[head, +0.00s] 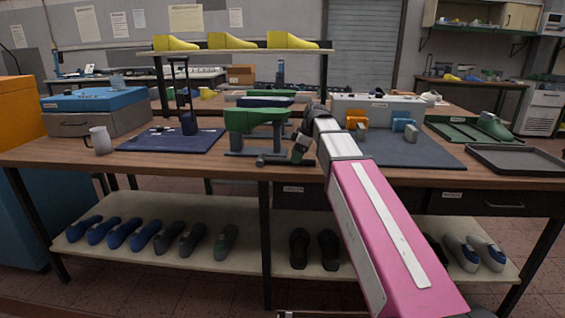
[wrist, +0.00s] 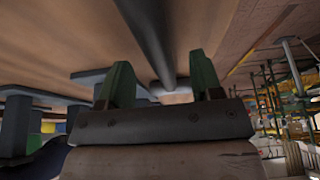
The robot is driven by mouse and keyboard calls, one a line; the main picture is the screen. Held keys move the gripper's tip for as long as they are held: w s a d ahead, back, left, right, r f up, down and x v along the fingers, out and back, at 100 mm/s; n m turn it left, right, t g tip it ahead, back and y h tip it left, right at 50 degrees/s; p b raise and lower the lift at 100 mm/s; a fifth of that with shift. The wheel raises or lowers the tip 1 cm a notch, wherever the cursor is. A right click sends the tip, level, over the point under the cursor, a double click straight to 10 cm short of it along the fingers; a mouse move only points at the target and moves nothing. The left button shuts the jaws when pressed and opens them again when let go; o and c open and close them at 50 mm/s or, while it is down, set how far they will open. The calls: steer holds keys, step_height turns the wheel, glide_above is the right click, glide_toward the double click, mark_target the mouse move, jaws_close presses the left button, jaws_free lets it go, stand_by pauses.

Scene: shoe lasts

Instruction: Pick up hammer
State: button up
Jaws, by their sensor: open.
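A dark grey tool that looks like the hammer (head: 270,159) lies on the wooden workbench, below the green stand. In the wrist view a long grey shaft (wrist: 153,45), apparently its handle, runs along the wood and passes between my fingers in the picture. My gripper (head: 298,151) is low over the bench, just right of the tool. Its two green fingers (wrist: 160,82) stand apart, one on each side of the shaft, and are not closed on it. The head view does not show clearly whether they touch it; the arm hides part of the area.
A green stand (head: 256,122) rises close behind the tool. A blue mat (head: 165,143) with a dark holder and a grey mug (head: 100,140) are to the left. A dark mat (head: 420,152) and an empty grey tray (head: 520,161) lie to the right.

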steer(key=shift+a+f, duration=0.25)
steer(key=shift+f, duration=0.4)
steer(key=shift+f, duration=0.15)
steer(key=c, duration=1)
